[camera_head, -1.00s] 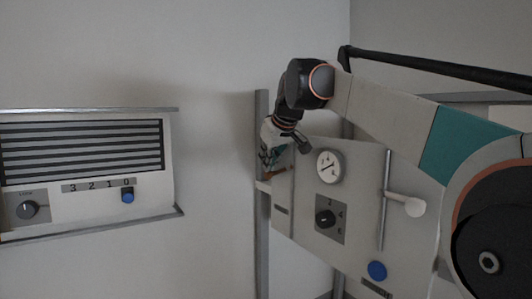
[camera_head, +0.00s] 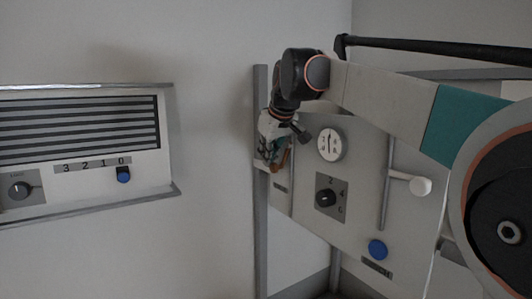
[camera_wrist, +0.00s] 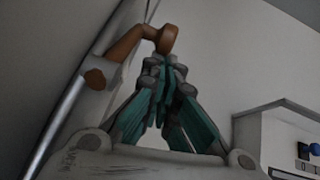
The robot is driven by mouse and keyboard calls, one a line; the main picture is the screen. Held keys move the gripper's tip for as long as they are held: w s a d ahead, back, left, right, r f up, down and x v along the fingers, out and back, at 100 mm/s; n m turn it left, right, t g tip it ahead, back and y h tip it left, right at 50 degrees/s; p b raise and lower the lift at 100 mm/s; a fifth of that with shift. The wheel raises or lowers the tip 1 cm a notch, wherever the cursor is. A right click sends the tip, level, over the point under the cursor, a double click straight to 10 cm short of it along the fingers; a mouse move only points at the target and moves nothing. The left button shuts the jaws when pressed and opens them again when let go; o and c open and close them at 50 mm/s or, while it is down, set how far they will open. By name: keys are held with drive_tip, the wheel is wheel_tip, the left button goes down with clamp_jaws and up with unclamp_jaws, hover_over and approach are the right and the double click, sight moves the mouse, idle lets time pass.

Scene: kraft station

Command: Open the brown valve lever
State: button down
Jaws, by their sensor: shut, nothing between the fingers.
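The brown valve lever (camera_wrist: 126,46) is at the upper left in the wrist view, with a rounded knob (camera_wrist: 168,38) at its right end. It slants up to the right from a pale mount on a grey pipe. In the head view the lever (camera_head: 284,159) shows partly at the panel's left edge. My gripper (camera_wrist: 166,72) is shut and empty, with its fingertips just below the knob. I cannot tell whether they touch it. In the head view my gripper (camera_head: 271,152) is beside the lever and hides part of it.
The grey panel (camera_head: 300,215) carries a gauge (camera_head: 331,144), a black dial (camera_head: 325,198), a white-handled slider (camera_head: 420,186) and a blue button (camera_head: 377,249). A wall unit (camera_head: 80,185) with a blue slider is at left. A grey post (camera_head: 261,225) stands beside the panel.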

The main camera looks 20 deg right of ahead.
drive_tip(key=shift+s, duration=0.2)
drive_tip(key=shift+w, duration=0.1)
drive_tip(key=shift+r+p, duration=0.65)
drive_tip(key=shift+r, duration=0.1)
wheel_tip(320, 180, up, 13)
drive_tip(key=a+p, duration=0.1)
drive_tip(key=a, duration=0.1)
drive_tip(key=shift+w, duration=0.45)
